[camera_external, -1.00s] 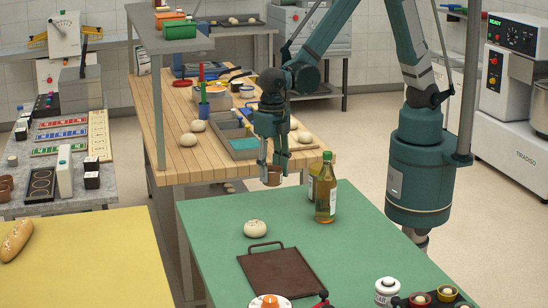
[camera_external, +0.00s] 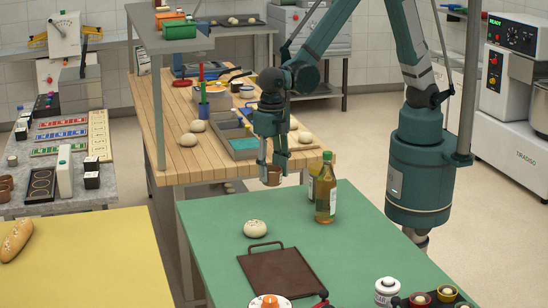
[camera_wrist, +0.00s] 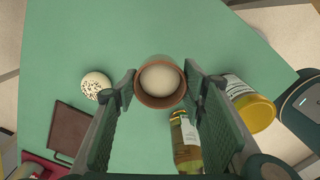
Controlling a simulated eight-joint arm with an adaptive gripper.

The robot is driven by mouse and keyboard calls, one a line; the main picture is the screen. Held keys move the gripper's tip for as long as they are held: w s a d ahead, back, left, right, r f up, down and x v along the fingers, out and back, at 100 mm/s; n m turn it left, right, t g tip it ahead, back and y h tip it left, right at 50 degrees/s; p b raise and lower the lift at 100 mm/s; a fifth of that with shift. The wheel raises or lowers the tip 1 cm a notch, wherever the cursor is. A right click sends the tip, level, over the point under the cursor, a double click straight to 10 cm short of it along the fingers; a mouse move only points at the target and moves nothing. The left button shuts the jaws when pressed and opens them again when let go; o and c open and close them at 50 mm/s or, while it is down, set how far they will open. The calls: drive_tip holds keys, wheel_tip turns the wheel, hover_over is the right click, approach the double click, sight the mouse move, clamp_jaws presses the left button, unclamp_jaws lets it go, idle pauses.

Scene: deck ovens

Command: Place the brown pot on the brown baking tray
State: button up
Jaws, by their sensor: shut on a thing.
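The brown pot (camera_wrist: 160,103) is between my gripper's fingers (camera_wrist: 162,90) in the wrist view, with a pale round content inside its rim. My gripper (camera_external: 273,165) is shut on the pot, which also shows in the external view (camera_external: 271,176). The pot is held upright above the far part of the green table. The brown baking tray (camera_external: 281,272) lies flat on the green table, nearer the camera, with a handle at its far side. Part of the tray also shows at the left of the wrist view (camera_wrist: 75,130). Nothing lies on the visible tray surface.
A speckled bun (camera_external: 255,229) sits just beyond the tray. An oil bottle (camera_external: 325,190) stands close to the right of the pot, with a yellow-filled jar (camera_wrist: 255,110) beside it. An orange-topped timer (camera_external: 269,301) is at the tray's near edge. A white-lidded jar (camera_external: 386,290) stands right.

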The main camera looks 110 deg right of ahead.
drive_tip(key=w+a+n, duration=0.1)
drive_tip(key=w+a, duration=0.3)
drive_tip(key=a, duration=0.4)
drive_tip(key=w+a, duration=0.4)
drive_tip(key=a, duration=0.4)
drive_tip(key=n, duration=0.2)
hover_over(280, 273)
drive_tip(key=shift+a+r, duration=0.15)
drive_tip(key=shift+r, duration=0.25)
drive_tip(key=shift+f, duration=0.15)
drive_tip(key=shift+f, duration=3)
drive_tip(key=shift+f, duration=1.9)
drive_tip(key=shift+f+b, duration=0.2)
drive_tip(key=shift+b, duration=0.15)
drive_tip(key=o, duration=1)
drive_tip(key=shift+r, duration=0.1)
